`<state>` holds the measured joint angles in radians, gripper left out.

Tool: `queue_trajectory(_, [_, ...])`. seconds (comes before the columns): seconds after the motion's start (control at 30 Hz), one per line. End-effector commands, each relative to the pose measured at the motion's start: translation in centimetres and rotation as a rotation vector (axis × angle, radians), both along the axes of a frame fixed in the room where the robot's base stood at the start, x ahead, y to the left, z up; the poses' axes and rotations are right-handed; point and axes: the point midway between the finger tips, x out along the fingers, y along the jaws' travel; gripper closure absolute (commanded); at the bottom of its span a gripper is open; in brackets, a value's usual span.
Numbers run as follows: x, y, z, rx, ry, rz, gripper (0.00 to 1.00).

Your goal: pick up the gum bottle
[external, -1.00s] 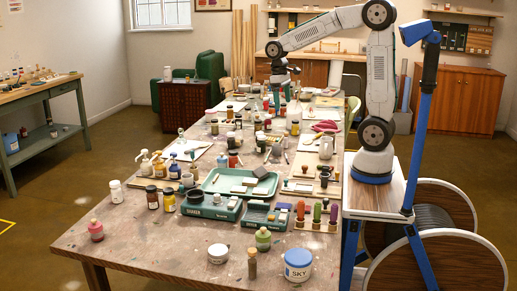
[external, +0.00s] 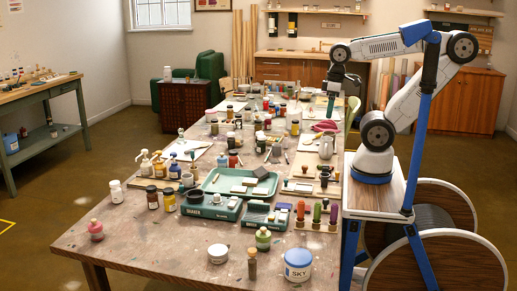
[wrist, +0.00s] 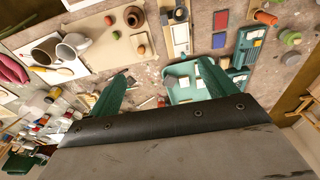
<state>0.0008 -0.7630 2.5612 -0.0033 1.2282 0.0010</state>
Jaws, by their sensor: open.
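No bottle carries a label that I can read as gum, so I cannot tell which one is the gum bottle. My gripper (external: 331,106) is above the far right part of the table, away from these bottles. In the wrist view my gripper (wrist: 163,72) has its green fingers spread, with nothing held between them.
The long table (external: 130,256) is crowded with jars and tools. A green tray (external: 211,184), a rack of coloured handles (external: 310,224) and a blue-white SKY tub (external: 298,265) stand near the front. A white mug (external: 326,146) stands on the right. The front left is mostly bare.

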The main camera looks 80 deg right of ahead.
Motion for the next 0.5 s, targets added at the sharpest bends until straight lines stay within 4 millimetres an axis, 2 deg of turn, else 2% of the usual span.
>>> queue_trajectory(0.03, [0.01,-0.01,0.01,0.000,0.000,0.000,0.31])
queue_trajectory(0.1, [0.02,-0.01,0.01,0.000,0.000,-0.001,0.46])
queue_trajectory(0.13, [0.02,-0.01,0.01,0.000,0.000,-0.001,0.51])
queue_trajectory(0.4, [0.04,-0.08,0.02,-0.001,0.000,-0.004,0.51])
queue_trajectory(0.5, [0.20,-0.67,-0.39,0.000,0.023,-0.035,0.51])
